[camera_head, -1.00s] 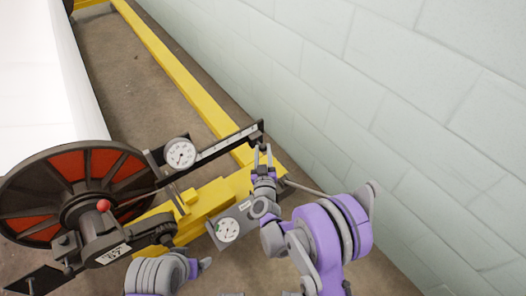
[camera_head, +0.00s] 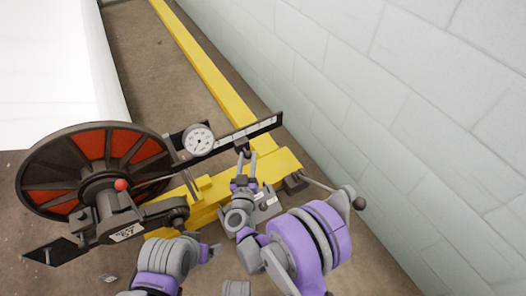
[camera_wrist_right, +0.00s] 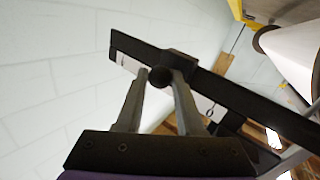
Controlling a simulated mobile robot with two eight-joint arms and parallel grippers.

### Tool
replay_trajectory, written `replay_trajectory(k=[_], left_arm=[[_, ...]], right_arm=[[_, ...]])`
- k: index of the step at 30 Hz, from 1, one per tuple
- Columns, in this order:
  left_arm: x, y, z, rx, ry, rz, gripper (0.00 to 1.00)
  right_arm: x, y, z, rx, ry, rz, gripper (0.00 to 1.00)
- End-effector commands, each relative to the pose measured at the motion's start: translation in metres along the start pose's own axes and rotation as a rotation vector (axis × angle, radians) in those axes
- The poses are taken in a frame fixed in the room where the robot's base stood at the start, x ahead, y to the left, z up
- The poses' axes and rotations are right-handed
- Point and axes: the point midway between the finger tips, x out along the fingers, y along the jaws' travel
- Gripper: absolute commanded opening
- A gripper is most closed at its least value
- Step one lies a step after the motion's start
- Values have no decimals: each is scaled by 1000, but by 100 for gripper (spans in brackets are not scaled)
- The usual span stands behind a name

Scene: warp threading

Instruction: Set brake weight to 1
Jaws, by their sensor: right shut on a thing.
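The brake weight (camera_head: 241,145) is a small dark block on the dark scale bar (camera_head: 262,128), which carries a white strip with marks too small to read. The weight sits partway along the bar, between its free right end and the round dial. My right gripper (camera_head: 244,158) is shut on the weight from the near side. In the right wrist view, the fingers (camera_wrist_right: 160,88) close around a round dark knob in front of the weight (camera_wrist_right: 180,64). My left arm shows at the bottom; its gripper (camera_head: 211,251) is too unclear to read.
A white-faced dial (camera_head: 198,139) stands left of the weight. A large red and black wheel (camera_head: 95,165) and a lever with a red knob (camera_head: 121,184) are further left. A yellow frame (camera_head: 278,164) lies below the bar. A pale block wall (camera_head: 400,90) rises close on the right.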

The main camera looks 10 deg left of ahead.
Motion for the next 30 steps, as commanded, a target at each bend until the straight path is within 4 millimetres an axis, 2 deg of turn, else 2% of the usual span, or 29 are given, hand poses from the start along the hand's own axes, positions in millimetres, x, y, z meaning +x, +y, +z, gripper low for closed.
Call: replay_trajectory(k=[6,17,18,20,30], left_arm=[[0,0,0,0,0,0,82],[0,0,0,0,0,0,82],[0,0,0,0,0,0,82],[0,0,0,0,0,0,82],[0,0,0,0,0,0,82]], right_arm=[[-12,-18,-2,2,-1,1,0],[-14,-19,-2,1,-1,3,0],[-14,-19,-2,2,-1,4,39],[-13,-19,-2,1,-1,3,49],[-13,-19,-3,1,0,3,49]])
